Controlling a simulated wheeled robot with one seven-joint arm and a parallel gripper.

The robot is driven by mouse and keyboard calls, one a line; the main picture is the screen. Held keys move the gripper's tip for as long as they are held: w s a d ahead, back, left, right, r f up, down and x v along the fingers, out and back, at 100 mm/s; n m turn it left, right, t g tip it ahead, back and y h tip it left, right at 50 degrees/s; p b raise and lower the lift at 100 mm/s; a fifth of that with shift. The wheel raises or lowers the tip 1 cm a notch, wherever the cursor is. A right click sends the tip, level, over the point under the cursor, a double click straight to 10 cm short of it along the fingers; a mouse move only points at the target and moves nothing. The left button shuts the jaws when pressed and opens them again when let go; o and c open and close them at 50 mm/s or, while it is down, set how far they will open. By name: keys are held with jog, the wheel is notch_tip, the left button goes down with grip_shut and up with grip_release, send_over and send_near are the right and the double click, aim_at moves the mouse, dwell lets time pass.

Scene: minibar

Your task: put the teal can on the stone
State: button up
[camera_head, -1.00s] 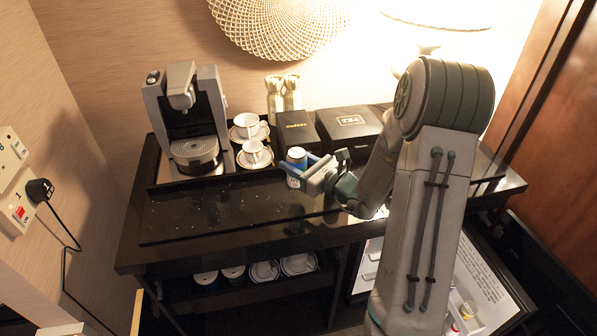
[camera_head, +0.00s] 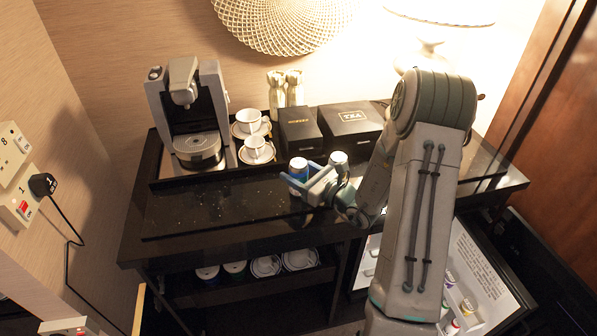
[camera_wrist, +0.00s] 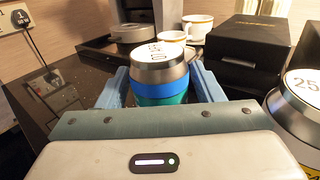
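The teal can (camera_wrist: 160,85) has a silver lid, a blue band and a teal lower part. My gripper (camera_wrist: 160,92) has a finger pressed on each side of it. In the head view the can (camera_head: 297,170) is upright between the fingers of my gripper (camera_head: 302,182), near the counter's middle. Its base is hidden in the wrist view, and I cannot tell whether it touches the surface. The stone (camera_head: 215,210) looks to be the dark, glossy, speckled slab along the counter's front, left of and below the can.
Another can (camera_head: 338,159) stands just right of my gripper and shows close at the wrist view's right edge (camera_wrist: 298,112). Cups on saucers (camera_head: 257,152), a coffee machine (camera_head: 190,115) and dark boxes (camera_head: 350,123) stand behind. The slab's left part is clear.

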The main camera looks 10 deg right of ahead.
jog(key=shift+o, duration=0.2)
jog(key=shift+r, duration=0.1)
jog(key=shift+r, duration=0.15)
jog(key=b+v, duration=0.3)
jog(key=v, duration=0.8)
jog(key=shift+s+d, duration=0.2)
jog(key=shift+s, duration=0.1)
jog(key=s+a+r+n+g, duration=0.4)
jog(key=s+a+n+g, duration=0.95)
jog(key=n, duration=0.25)
jog(key=s+d+r+n+t+h, duration=0.2)
jog(key=s+d+r+n+h, duration=0.2)
jog(key=n+h, duration=0.6)
jog(key=shift+s+d+n+h, duration=0.3)
jog(key=shift+s+d+n, duration=0.35)
jog(key=shift+d+n, duration=0.75)
jog(key=shift+a+r, duration=0.1)
